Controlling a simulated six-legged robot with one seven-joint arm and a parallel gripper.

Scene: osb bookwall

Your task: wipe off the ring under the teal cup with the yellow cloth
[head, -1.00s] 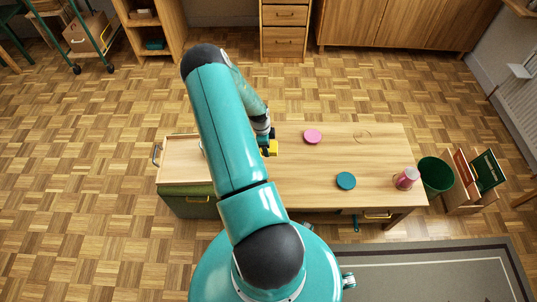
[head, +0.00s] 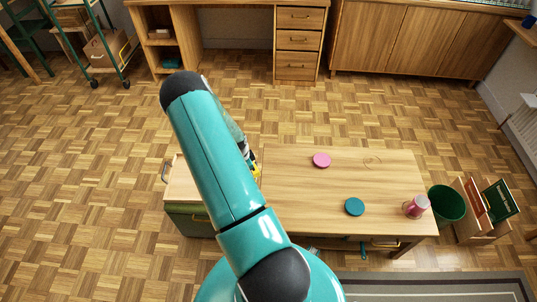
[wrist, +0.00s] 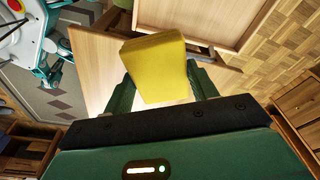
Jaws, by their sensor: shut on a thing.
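My gripper (wrist: 160,90) is shut on the yellow cloth (wrist: 155,62), a folded block between its fingers in the wrist view. In the head view the cloth (head: 257,170) shows only as a small yellow patch beside my arm, at the table's left end. A faint brown ring (head: 372,161) marks the tabletop at the back right, with nothing on it. I cannot make out a teal cup; a flat, round teal thing (head: 354,206) lies near the table's front edge, possibly a coaster. My arm hides most of the gripper in the head view.
The wooden table (head: 300,195) also holds a pink disc (head: 321,160) and a pinkish-red cup or jar (head: 416,206) at its right end. A green bin (head: 446,203) and a wooden rack (head: 470,232) stand right of it. A green cabinet (head: 188,219) adjoins its left end.

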